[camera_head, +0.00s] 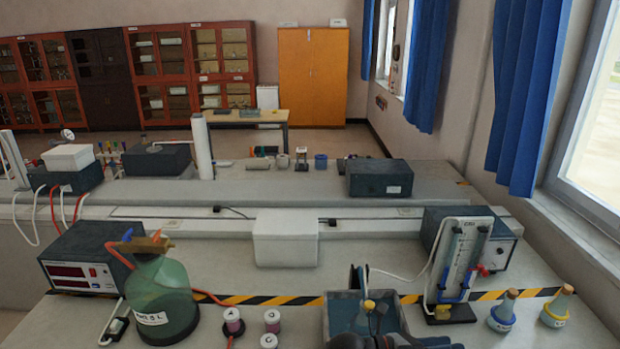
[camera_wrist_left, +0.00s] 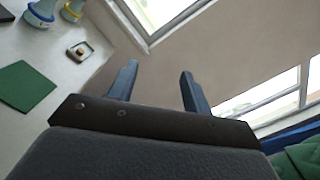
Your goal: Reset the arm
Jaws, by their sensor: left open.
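My left gripper (camera_wrist_left: 158,82) is open in the left wrist view. Its two dark fingers stand apart with nothing between them. Behind them are a plain wall and a window. In the head view a dark shape, partly cut off, sits at the bottom edge in front of the blue tray (camera_head: 341,317); I cannot tell whether it is part of my arm. My right gripper is not in view.
A green bottle (camera_head: 160,290) stands at the front left of the bench. Two stoppered flasks (camera_head: 502,312) (camera_head: 556,307) stand at the right. A white box (camera_head: 286,240) sits mid-bench. The left wrist view shows a green mat (camera_wrist_left: 25,86).

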